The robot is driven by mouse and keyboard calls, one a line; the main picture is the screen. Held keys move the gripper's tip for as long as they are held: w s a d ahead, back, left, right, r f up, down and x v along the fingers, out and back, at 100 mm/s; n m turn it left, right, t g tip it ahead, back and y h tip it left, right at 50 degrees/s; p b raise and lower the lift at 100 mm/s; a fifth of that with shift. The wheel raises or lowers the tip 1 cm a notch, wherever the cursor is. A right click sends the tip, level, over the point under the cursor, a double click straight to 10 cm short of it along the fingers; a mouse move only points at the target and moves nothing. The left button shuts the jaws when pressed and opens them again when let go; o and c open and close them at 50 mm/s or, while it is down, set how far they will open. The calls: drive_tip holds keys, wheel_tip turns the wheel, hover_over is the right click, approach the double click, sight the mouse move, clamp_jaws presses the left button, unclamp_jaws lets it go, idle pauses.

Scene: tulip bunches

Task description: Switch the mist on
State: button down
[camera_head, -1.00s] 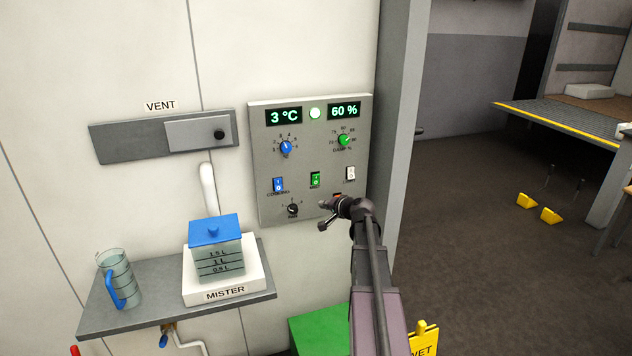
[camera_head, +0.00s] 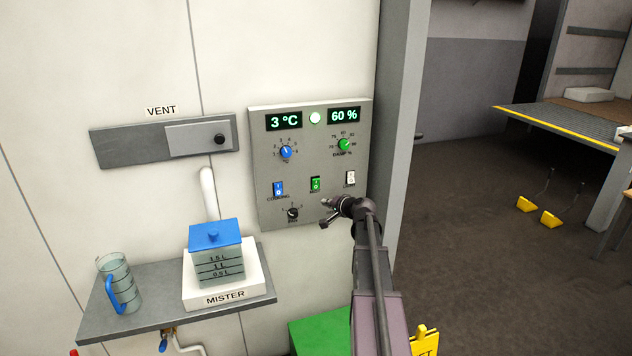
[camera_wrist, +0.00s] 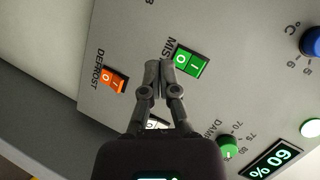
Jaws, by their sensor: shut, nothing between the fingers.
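The grey control panel (camera_head: 262,205) is on the wall, with the green mist switch (camera_head: 315,184) in its lower middle. In the wrist view the green mist switch (camera_wrist: 191,60) carries I and O marks; I cannot tell which side is pressed in. My gripper (camera_head: 324,203) is just below and right of that switch in the head view. In the wrist view my gripper (camera_wrist: 160,66) is shut and empty, its tips beside the green switch's O end. Whether they touch the panel is unclear. The mister (camera_head: 220,288) stands on the shelf with a lidded water tank (camera_head: 218,262).
The orange defrost switch (camera_wrist: 113,80) is near my fingers in the wrist view. The blue cooling switch (camera_head: 278,188), white light switch (camera_head: 351,178) and fan knob (camera_head: 293,213) are close by. A measuring jug (camera_head: 121,284) stands on the shelf. A wall edge (camera_head: 395,150) is right of the panel.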

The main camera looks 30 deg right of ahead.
sight(314, 184)
drive_tip(key=shift+w+d+r+p, duration=0.25)
drive_tip(key=shift+w+r+p, duration=0.2)
drive_tip(key=shift+w, duration=0.6)
drive_tip(key=shift+w+d+r+p, duration=0.25)
drive_tip(key=shift+w+r+p, duration=0.15)
drive_tip(key=shift+w, duration=0.65)
drive_tip(key=shift+w+d+r+p, duration=0.25)
drive_tip(key=shift+w+r+p, duration=0.15)
drive_tip(key=shift+w, duration=0.65)
drive_tip(key=shift+w+r, duration=0.15)
drive_tip(key=shift+w+r, duration=0.1)
drive_tip(key=shift+w, duration=0.15)
drive_tip(key=shift+w+d+r, duration=0.15)
drive_tip(key=shift+w, duration=0.2)
drive_tip(key=shift+s, duration=0.15)
idle(0.4)
drive_tip(key=shift+s+a+f, duration=0.2)
drive_tip(key=shift+s+f, duration=0.15)
drive_tip(key=shift+s, duration=0.3)
drive_tip(key=shift+s+a+f+b, duration=0.2)
drive_tip(key=shift+s+f+b, duration=0.15)
drive_tip(key=shift+s, duration=0.4)
drive_tip(key=shift+s+a+f+b, duration=0.15)
drive_tip(key=shift+s+f+b, duration=0.15)
drive_tip(key=shift+s, duration=0.45)
drive_tip(key=shift+s+a+f+b, duration=0.25)
drive_tip(key=shift+s+b, duration=0.1)
drive_tip(key=shift+s, duration=0.4)
